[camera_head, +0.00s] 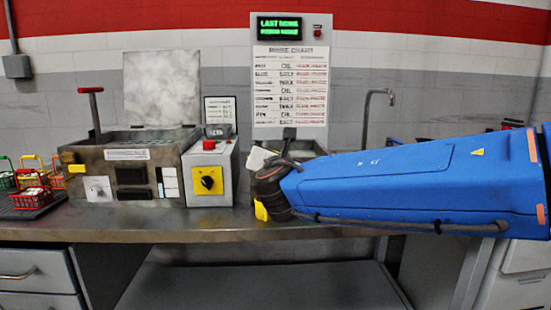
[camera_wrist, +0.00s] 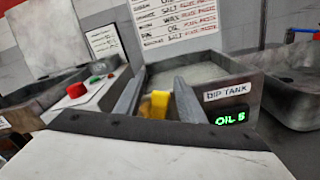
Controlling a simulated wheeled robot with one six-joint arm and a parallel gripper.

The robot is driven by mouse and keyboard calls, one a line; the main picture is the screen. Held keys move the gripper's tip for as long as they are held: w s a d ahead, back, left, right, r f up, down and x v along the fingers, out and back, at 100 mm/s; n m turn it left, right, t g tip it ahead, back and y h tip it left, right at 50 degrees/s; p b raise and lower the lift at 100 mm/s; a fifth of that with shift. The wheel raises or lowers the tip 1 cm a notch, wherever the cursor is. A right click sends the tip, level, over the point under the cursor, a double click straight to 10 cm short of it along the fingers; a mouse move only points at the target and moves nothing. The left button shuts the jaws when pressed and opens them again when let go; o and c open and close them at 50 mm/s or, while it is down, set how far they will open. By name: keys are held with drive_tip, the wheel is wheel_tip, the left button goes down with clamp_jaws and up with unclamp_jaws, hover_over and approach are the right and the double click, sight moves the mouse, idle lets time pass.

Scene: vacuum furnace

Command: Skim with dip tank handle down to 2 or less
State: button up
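The dip tank (camera_wrist: 228,84) is a grey open box in the wrist view, with a "DIP TANK" label on its front. A green display (camera_wrist: 231,117) on it reads "OIL" and a digit that looks like 5 or 8. A yellow piece (camera_wrist: 155,105), apparently the tank's handle, shows between the two grey fingers of my gripper (camera_wrist: 158,85). The fingers stand apart, and a firm hold on the yellow piece is not visible. In the head view my blue arm hides most of the tank, and the fingertips are hidden.
Further left stand a grey machine (camera_head: 125,170) with a raised lid and several small baskets (camera_head: 32,194). A chart (camera_head: 290,85) hangs behind. A sink (camera_wrist: 290,95) is on the right.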

drive_tip(key=s, duration=1.7)
drive_tip(key=shift+a, duration=0.25)
drive_tip(key=shift+s, duration=0.1)
drive_tip(key=shift+c, duration=0.2)
